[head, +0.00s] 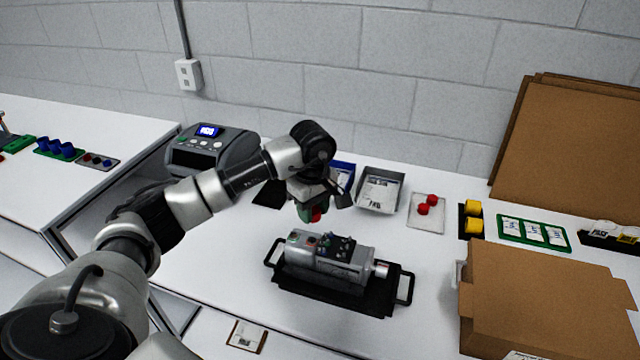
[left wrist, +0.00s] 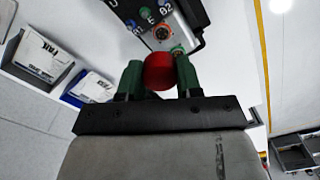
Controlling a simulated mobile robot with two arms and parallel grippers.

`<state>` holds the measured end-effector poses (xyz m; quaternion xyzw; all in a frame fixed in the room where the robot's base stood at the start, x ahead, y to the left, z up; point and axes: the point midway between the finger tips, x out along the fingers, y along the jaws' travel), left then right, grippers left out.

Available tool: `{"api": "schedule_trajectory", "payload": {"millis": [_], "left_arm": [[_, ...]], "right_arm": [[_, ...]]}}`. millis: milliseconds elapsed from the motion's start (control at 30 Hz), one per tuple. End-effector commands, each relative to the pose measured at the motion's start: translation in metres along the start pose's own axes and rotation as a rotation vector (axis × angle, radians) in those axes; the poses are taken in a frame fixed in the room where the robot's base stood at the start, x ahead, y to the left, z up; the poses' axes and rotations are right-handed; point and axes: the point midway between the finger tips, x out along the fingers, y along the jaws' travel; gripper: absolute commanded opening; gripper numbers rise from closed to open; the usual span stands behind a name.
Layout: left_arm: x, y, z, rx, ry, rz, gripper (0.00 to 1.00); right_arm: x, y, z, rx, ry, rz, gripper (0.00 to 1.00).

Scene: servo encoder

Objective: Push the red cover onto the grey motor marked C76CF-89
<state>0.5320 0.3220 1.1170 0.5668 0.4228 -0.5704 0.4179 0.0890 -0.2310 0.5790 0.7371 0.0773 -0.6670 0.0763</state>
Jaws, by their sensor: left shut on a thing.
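The red cover (left wrist: 158,72) is held between the green fingertips of my left gripper (left wrist: 158,78). In the head view the left gripper (head: 312,212) hangs above the back left of the motor, with the cover partly hidden by the fingers. The grey motor (head: 330,262) lies on a black tray with handles (head: 345,295). Its top carries connectors, one of them ringed in red. In the left wrist view the motor (left wrist: 185,22) shows beyond the cover, which appears apart from it. The marking C76CF-89 is not readable. My right gripper is not in view.
Two red caps (head: 428,204) lie on a white plate at the back. A bin with papers (head: 380,190) and a blue bin (head: 343,174) stand behind the gripper. A cardboard box (head: 540,295) stands right of the tray. A grey device with a display (head: 210,150) is at the back left.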

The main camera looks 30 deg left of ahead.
Motion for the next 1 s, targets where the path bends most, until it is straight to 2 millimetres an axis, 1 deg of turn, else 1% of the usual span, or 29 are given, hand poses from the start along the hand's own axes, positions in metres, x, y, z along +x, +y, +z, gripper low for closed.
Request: {"api": "schedule_trajectory", "payload": {"millis": [100, 267, 467, 667, 867, 900, 1000], "left_arm": [[0.002, -0.001, -0.002, -0.013, 0.000, -0.001, 0.13], [0.009, -0.001, -0.002, -0.012, -0.001, -0.001, 0.13], [0.023, -0.001, -0.001, -0.011, 0.000, 0.000, 0.13], [0.039, -0.001, -0.001, -0.009, -0.001, 0.000, 0.13], [0.055, -0.001, -0.001, -0.008, 0.000, -0.001, 0.13], [0.059, -0.001, -0.001, -0.008, 0.001, 0.000, 0.13], [0.065, 0.000, -0.002, -0.008, 0.000, 0.000, 0.13]], "right_arm": [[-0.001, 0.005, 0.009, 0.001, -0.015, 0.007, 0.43], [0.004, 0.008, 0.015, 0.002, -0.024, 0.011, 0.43], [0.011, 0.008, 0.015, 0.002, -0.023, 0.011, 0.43], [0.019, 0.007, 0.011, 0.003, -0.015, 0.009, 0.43], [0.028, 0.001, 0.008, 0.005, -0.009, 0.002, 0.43], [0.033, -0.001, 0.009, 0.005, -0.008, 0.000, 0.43], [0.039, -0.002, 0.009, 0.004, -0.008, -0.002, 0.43]]}}
